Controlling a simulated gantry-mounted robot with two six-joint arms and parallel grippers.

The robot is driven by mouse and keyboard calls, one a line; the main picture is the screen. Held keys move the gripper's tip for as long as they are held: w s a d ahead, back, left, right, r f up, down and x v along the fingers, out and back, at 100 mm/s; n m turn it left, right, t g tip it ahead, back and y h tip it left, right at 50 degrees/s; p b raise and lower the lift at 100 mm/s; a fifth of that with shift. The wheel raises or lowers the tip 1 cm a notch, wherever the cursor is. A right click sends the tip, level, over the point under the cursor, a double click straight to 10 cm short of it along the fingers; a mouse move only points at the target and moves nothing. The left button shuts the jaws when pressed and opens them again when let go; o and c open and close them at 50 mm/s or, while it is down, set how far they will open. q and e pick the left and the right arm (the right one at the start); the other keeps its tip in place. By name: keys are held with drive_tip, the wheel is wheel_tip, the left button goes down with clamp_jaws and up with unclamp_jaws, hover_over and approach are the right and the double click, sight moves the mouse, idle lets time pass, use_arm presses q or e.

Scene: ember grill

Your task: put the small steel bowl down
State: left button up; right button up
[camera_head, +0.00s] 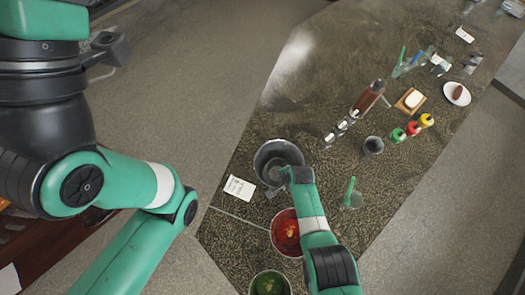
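A small steel bowl (276,173) appears as a grey round shape inside a larger dark grey metal pot (262,156) on the speckled stone counter. I cannot tell whether it rests on the bottom of the pot. My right gripper (284,177) is at the near right rim of the pot, over or against the small bowl. Its fingers are too small and dark to show whether they are open or shut on the bowl. My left arm fills the left side, and its gripper is outside the view.
A white card (239,188) lies left of the pot. A bowl of red food (284,232) and a bowl of green food (269,284) stand nearer. A dark cup (373,146), bottles (413,129) and a brown bottle (369,96) stand right. The counter's far left part is clear.

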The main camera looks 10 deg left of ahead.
drive_tip(key=shift+w+f, duration=0.1)
drive_tip(key=shift+f, duration=0.15)
clamp_jaws()
idle(1.2)
idle(0.3)
